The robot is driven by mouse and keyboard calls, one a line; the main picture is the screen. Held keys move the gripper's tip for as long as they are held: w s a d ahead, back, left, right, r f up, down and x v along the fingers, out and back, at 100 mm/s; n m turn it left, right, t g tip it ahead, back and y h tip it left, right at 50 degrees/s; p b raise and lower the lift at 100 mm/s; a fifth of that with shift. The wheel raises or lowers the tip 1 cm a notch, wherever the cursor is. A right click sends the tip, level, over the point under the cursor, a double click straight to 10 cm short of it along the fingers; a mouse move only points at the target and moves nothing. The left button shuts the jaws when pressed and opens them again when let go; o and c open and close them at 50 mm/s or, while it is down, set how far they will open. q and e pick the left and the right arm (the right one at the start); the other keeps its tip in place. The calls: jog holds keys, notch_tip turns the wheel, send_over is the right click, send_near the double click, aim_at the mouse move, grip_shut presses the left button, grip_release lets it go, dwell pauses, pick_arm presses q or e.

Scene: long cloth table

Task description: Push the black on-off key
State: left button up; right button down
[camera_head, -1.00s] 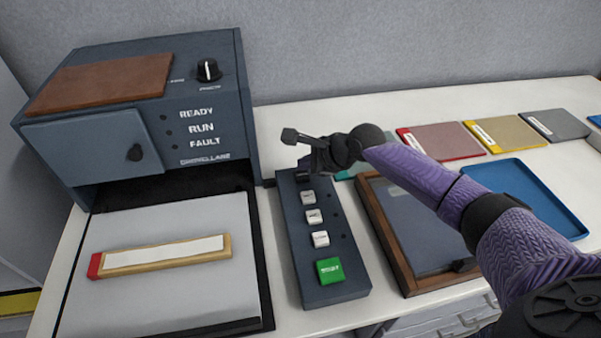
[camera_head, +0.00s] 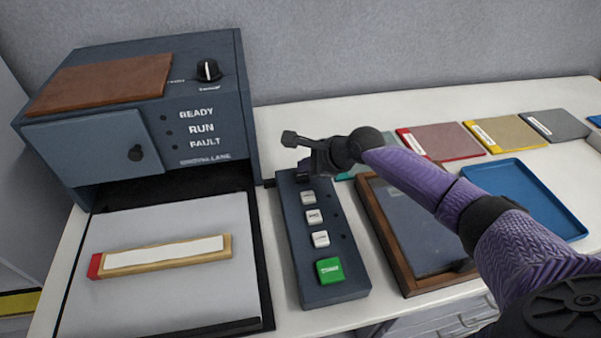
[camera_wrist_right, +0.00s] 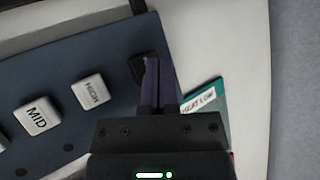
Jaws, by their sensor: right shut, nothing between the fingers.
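The black key (camera_wrist_right: 138,68) sits at the far end of the blue-grey key panel (camera_wrist_right: 75,95), beyond the white keys. In the wrist view it is partly hidden behind my right fingertips. My right gripper (camera_wrist_right: 156,62) is shut and empty, with its tips at the key's edge. I cannot tell whether they touch it. In the head view the right gripper (camera_head: 304,174) points down over the far end of the panel (camera_head: 293,225) and covers most of the key. My left gripper is not in view.
White keys (camera_head: 313,216) and a green key (camera_head: 329,271) line the panel. A blue-grey machine (camera_head: 205,100) stands left. A wooden-framed tray (camera_head: 395,255) and a blue tray (camera_head: 560,215) lie right. Coloured folders (camera_head: 505,134) lie along the back.

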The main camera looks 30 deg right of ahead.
aim_at(306, 176)
jog(key=shift+f, duration=0.2)
jog(key=shift+f, duration=0.4)
dwell(0.5)
jog(key=shift+r+p, duration=0.95)
jog(key=shift+p, duration=0.15)
jog(key=shift+f, duration=0.1)
notch_tip(306, 176, up, 6)
jog(key=p, duration=0.6)
